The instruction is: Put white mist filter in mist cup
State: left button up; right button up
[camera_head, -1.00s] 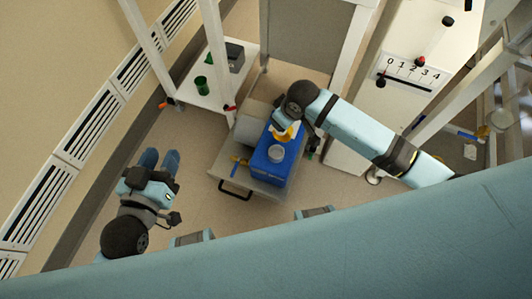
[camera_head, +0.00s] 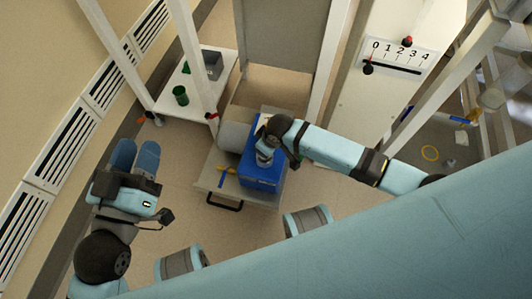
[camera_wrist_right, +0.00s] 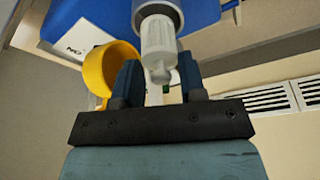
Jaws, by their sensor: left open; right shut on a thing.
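The white mist filter (camera_wrist_right: 158,42) is between the fingers of my right gripper (camera_wrist_right: 159,72), which is shut on its narrow knobbed end. The filter's far end meets the open mouth of the grey mist cup (camera_wrist_right: 166,7); how deep it sits inside I cannot tell. The cup (camera_head: 264,159) also shows in the head view on the blue unit (camera_head: 260,178), with my right gripper (camera_head: 269,146) right above it and hiding the filter. My left gripper (camera_head: 135,152) is open and empty over the floor at the left, far from the cup.
A yellow ring-shaped part (camera_wrist_right: 96,72) stands beside the right gripper's finger. The blue unit rests on a grey cart (camera_head: 208,177) with a black handle (camera_head: 224,203). A panel numbered 0 to 4 (camera_head: 398,55) stands at the right.

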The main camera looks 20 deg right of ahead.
notch_tip(320, 180, down, 4)
jog(key=shift+r+b, duration=0.1)
jog(key=shift+b, duration=0.55)
pick_arm(q)
notch_tip(320, 180, down, 3)
jog(key=shift+w+d+r+g, duration=0.1)
jog(key=shift+r+g, duration=0.1)
jog(key=shift+g, duration=0.3)
pick_arm(e)
jog(key=o, duration=0.9)
